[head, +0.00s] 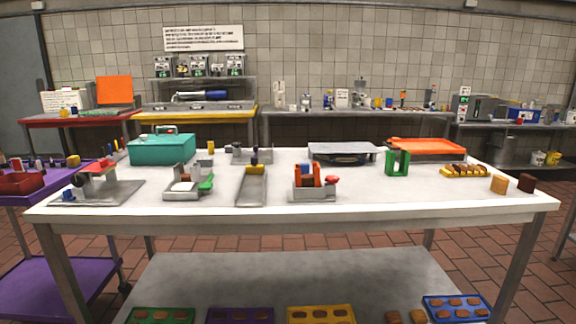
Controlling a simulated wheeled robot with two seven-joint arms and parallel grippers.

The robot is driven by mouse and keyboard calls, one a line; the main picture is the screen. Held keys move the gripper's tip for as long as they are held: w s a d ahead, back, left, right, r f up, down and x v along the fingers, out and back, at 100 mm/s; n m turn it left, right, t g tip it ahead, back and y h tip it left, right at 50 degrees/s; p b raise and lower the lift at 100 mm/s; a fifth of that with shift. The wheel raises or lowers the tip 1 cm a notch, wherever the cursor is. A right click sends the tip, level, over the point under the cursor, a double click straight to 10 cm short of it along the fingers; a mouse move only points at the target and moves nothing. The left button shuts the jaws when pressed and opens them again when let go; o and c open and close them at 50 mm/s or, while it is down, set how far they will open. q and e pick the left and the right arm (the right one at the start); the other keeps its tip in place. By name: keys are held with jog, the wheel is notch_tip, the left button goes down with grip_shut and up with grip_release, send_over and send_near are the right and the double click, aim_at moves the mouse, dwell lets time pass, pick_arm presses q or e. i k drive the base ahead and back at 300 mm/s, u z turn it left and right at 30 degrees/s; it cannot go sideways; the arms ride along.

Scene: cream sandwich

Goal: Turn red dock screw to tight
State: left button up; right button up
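A small grey dock (313,194) stands near the front middle of the white table. It has upright orange-red plates (316,171) and a brown piece (307,181) between them. A red knob-like screw (332,180) sticks out at its right side. How far the screw is turned is too small to tell. Another grey fixture (122,190) with red parts (104,167) sits at the table's left end. Neither of my grippers is in view.
The white table (400,200) also holds a teal box (162,149), a grey fixture with a green part (206,183), a grey ramp (252,188), a green holder (398,163), an orange tray (426,147) and a yellow rack (466,171). A purple cart (55,284) stands at left.

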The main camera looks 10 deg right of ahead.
aim_at(332, 179)
jog(key=u, duration=0.35)
jog(key=i, duration=0.9)
jog(key=z, duration=0.05)
